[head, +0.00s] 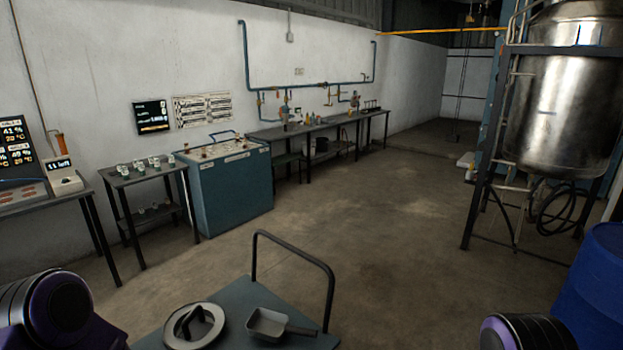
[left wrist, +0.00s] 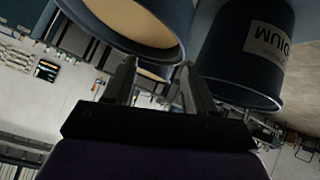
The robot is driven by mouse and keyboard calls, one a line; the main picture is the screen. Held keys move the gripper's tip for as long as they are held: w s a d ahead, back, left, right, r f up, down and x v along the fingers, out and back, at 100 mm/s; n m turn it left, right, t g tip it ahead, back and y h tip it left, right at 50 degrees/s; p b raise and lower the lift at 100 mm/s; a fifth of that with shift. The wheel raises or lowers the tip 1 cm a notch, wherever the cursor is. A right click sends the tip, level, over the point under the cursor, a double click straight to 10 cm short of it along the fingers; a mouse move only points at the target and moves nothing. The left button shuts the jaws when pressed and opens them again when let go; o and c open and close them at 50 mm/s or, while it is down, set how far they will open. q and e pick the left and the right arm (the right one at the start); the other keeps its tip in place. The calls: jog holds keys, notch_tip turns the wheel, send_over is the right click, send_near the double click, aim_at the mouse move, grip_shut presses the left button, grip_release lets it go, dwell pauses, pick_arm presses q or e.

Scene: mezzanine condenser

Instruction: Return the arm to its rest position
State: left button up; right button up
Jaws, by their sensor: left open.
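My left gripper (left wrist: 158,90) shows in the left wrist view with its two dark fingers apart and nothing between them. Dark blue round containers (left wrist: 240,50) are behind and above the fingers in that tilted view; one bears a white label, and one to its left (left wrist: 150,22) shows a tan inside. I cannot tell how far they are from the fingers. In the head view only purple and black parts of my arms show at the lower left and lower right. Neither gripper shows there, and my right gripper is hidden from both views.
A cart (head: 240,300) with a dark handle is close in front, bearing a round lid (head: 194,326) and a grey scoop (head: 270,324). A blue cabinet (head: 228,195) and benches line the wall. A steel tank (head: 565,110) and blue drum (head: 598,280) stand right. The middle floor is clear.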

pick_arm(q)
jog(key=s+d+f+m+g+h, duration=0.1)
jog(key=s+d+f+m+h, duration=0.15)
jog(key=s, duration=0.45)
jog(key=s+d+f+m+g+h, duration=0.1)
jog(key=s+f+m, duration=0.15)
jog(key=s, duration=0.55)
jog(key=s+d+f+m+g+h, duration=0.1)
jog(key=s+f+m+h, duration=0.15)
jog(key=s, duration=0.45)
notch_tip(320, 180, down, 24)
jog(key=y+b, duration=0.1)
jog(key=b, duration=2.3)
jog(key=shift+w+d+r, duration=0.15)
jog(key=shift+w, duration=0.25)
jog(key=shift+m, duration=0.25)
